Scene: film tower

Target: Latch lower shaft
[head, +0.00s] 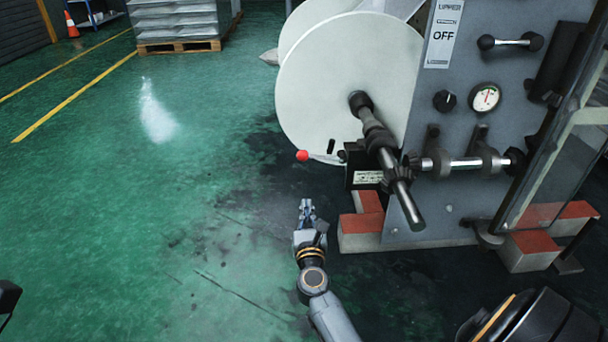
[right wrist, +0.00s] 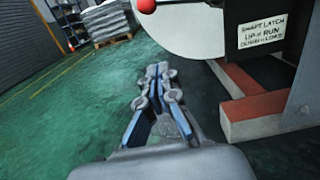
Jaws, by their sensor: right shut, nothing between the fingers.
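The lower shaft (head: 402,190) sticks out toward me from the hub of a large white roll (head: 325,95). A latch lever with a red knob (head: 302,156) lies nearly level, pointing left from a black block beside the shaft. The red knob also shows at the top of the right wrist view (right wrist: 147,6). A label (right wrist: 262,33) on the block reads roughly "shaft latch, up run, down" with the last word unclear. My right gripper (head: 307,205) is shut and empty, below the red knob and apart from it.
The grey machine panel (head: 455,100) carries a gauge, a knob and bars. Red-topped blocks (head: 360,235) stand at its base, right of my right gripper. A pallet of stacked sheets (head: 180,45) stands far back. The green floor to the left is clear.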

